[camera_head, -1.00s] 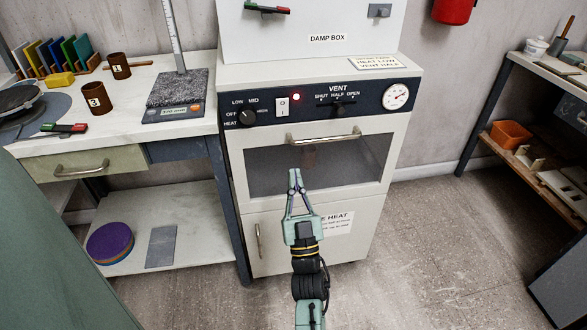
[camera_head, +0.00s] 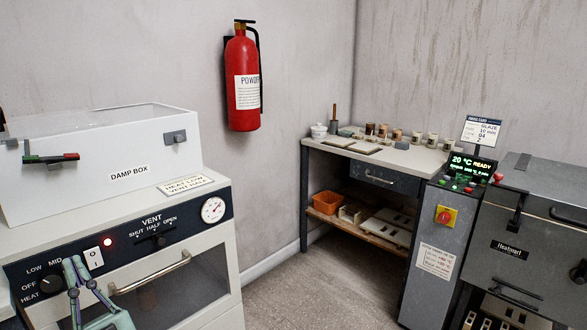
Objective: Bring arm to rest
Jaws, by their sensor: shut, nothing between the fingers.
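My gripper (camera_head: 72,262) is at the lower left of the view, in front of the drying cabinet (camera_head: 215,262). Its fingers point up and are shut with nothing between them. They overlap the cabinet's control panel near the heat knob in the picture; I cannot tell whether they touch it. The rest of my arm is cut off by the lower edge.
A white damp box (camera_head: 95,185) stands on the cabinet, whose handle (camera_head: 150,272) sticks out. A bench (camera_head: 400,158) with small pots stands in the back corner. A kiln (camera_head: 530,240) and its control post (camera_head: 430,262) are at right. Floor between is clear.

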